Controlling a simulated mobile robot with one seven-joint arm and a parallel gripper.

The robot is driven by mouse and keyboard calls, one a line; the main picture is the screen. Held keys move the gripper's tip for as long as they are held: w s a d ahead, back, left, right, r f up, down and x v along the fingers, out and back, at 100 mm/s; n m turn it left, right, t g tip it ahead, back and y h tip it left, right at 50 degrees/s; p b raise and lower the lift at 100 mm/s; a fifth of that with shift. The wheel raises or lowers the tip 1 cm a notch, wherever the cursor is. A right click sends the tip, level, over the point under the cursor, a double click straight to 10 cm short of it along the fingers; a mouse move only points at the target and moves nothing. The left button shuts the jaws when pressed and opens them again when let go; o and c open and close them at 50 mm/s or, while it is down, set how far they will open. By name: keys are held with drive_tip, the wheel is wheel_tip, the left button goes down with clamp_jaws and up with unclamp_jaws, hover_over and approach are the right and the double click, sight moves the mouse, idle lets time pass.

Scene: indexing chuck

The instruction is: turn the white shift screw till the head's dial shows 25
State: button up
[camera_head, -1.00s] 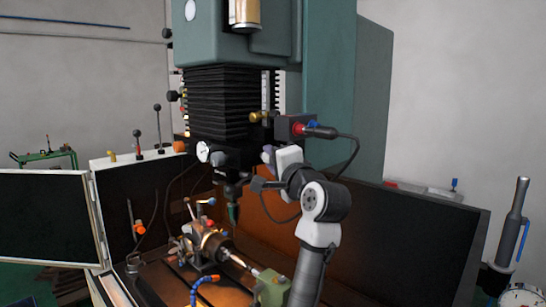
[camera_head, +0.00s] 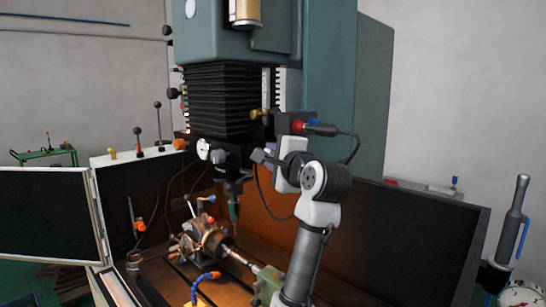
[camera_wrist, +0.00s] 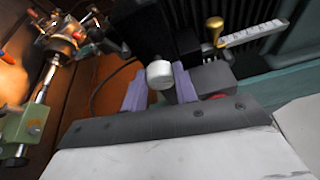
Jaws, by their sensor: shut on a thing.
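The white shift screw (camera_wrist: 160,74) shows in the wrist view as a pale round knob between the two purple fingers of my gripper (camera_wrist: 159,80). The fingers are shut on it from both sides. In the head view my gripper (camera_head: 264,157) is at the dark block under the machine head, and the screw is hidden there. A small white dial (camera_head: 203,149) sits on the head, left of my gripper. Its reading is too small to make out.
A chuck fixture (camera_head: 205,241) stands on the machine table below my gripper. A red-and-black plug with a cable (camera_head: 318,129) is just above my wrist. A pointed tool (camera_head: 233,210) hangs below the head. A brass knob (camera_wrist: 215,24) shows in the wrist view.

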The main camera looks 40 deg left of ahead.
drive_tip(key=o, duration=1)
drive_tip(key=shift+c, duration=0.2)
drive_tip(key=shift+d, duration=0.1)
drive_tip(key=b+v, duration=0.5)
drive_tip(key=v, duration=0.8)
drive_tip(key=shift+d, duration=0.3)
drive_tip(key=shift+s, duration=0.15)
